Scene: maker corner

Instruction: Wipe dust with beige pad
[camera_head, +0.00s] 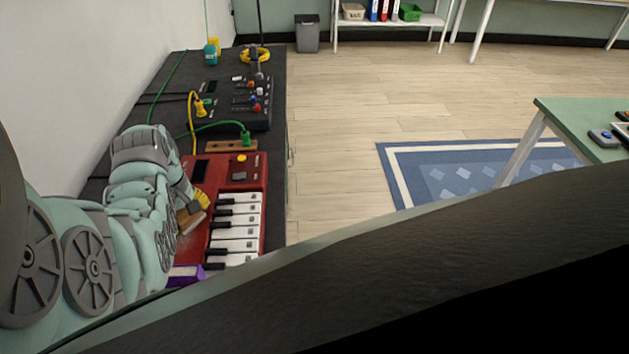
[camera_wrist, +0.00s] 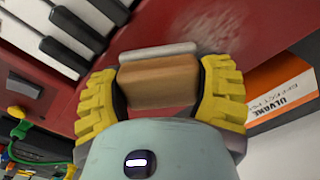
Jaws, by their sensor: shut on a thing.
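My gripper (camera_wrist: 158,88) has its yellow ridged fingers shut on the sides of the beige pad (camera_wrist: 160,80). In the wrist view the pad lies between the fingers, with a pale grey strip along its far edge, over the red keyboard (camera_wrist: 150,30). A whitish dusty patch (camera_wrist: 208,50) shows on the red surface to the right of the pad. In the head view the pad (camera_head: 190,219) is at the left part of the red keyboard (camera_head: 258,178), beside the white keys. My arm hides part of the keyboard's left side. I cannot tell whether the pad touches the surface.
A black mixer (camera_head: 262,115) with knobs and yellow and green cables stands behind the keyboard on the dark bench (camera_head: 278,75). A purple object (camera_head: 187,273) lies near the keyboard's front. An orange and white box (camera_wrist: 280,85) is close to my gripper in the wrist view.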

